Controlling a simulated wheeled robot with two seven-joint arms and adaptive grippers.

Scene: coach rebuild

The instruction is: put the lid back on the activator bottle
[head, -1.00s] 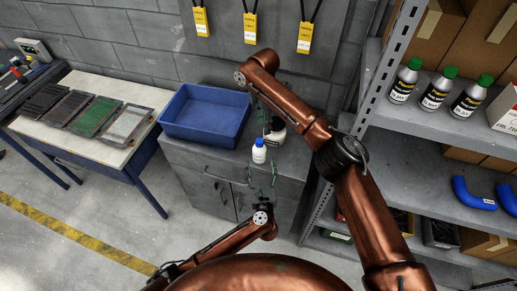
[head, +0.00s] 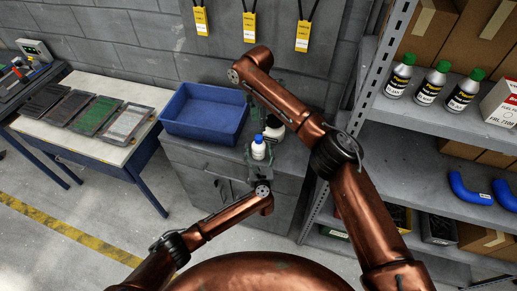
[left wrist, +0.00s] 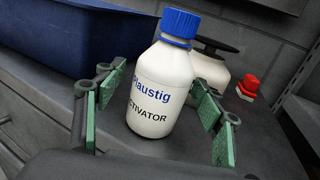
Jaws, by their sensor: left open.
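The activator bottle (head: 258,151) is white and stands upright on the grey cabinet top (head: 200,151). In the left wrist view the bottle (left wrist: 160,90) shows its label, and a blue lid (left wrist: 180,24) sits on its neck. My left gripper (head: 258,160) is open, with its green-padded fingers on either side of the bottle; in the wrist view gaps show beside the bottle. My right gripper (head: 261,121) hangs just behind the bottle, partly lost against the dark background; its jaw state is unclear.
A white jar with a dark top (left wrist: 212,68) stands close behind the bottle, with a small red object (left wrist: 248,86) beside it. A blue bin (head: 205,113) stands to the left on the cabinet. A metal shelf with green-capped bottles (head: 431,83) rises at the right.

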